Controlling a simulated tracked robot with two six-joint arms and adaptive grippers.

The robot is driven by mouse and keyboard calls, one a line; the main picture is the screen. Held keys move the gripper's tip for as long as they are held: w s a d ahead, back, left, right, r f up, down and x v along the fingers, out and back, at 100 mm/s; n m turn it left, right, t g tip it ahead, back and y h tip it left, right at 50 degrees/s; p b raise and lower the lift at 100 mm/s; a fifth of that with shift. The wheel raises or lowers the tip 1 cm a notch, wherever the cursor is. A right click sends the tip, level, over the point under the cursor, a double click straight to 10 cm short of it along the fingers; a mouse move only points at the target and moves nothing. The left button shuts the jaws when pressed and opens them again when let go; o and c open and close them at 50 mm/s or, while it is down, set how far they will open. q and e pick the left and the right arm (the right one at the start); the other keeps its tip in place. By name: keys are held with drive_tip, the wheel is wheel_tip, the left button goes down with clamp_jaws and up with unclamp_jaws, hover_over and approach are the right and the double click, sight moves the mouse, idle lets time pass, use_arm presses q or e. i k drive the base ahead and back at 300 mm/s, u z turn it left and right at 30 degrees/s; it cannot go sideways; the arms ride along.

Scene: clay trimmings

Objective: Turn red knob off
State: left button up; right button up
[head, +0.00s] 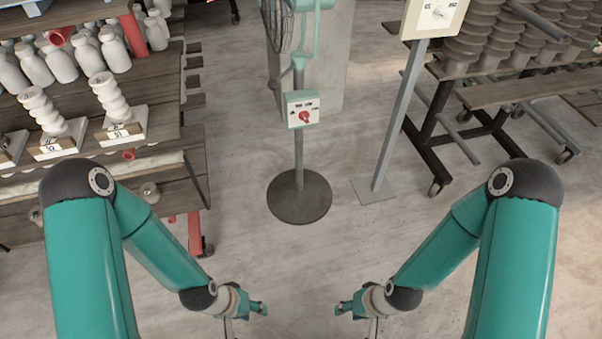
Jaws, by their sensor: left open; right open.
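A red knob (305,117) sits on the front of a small teal and white control box (301,101). The box is mounted on the grey pole of a standing fan, and small dark markings show around the knob. Its exact setting is too small to tell. My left gripper (257,309) is open and empty, low in the head view, well below and left of the knob. My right gripper (346,309) is open and empty, low and right of centre. Neither gripper touches anything.
The fan's round dark base (299,197) stands on the floor. A second post (402,115) carries a cream panel with a white dial (438,12). A wooden shelf (165,110) with pale bottles is at left. A rack of stacked insulators (495,35) is at right. Floor between is clear.

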sight(304, 115)
drive_tip(key=z, duration=0.05)
drive_tip(key=i, duration=0.95)
drive_tip(key=u, duration=0.05)
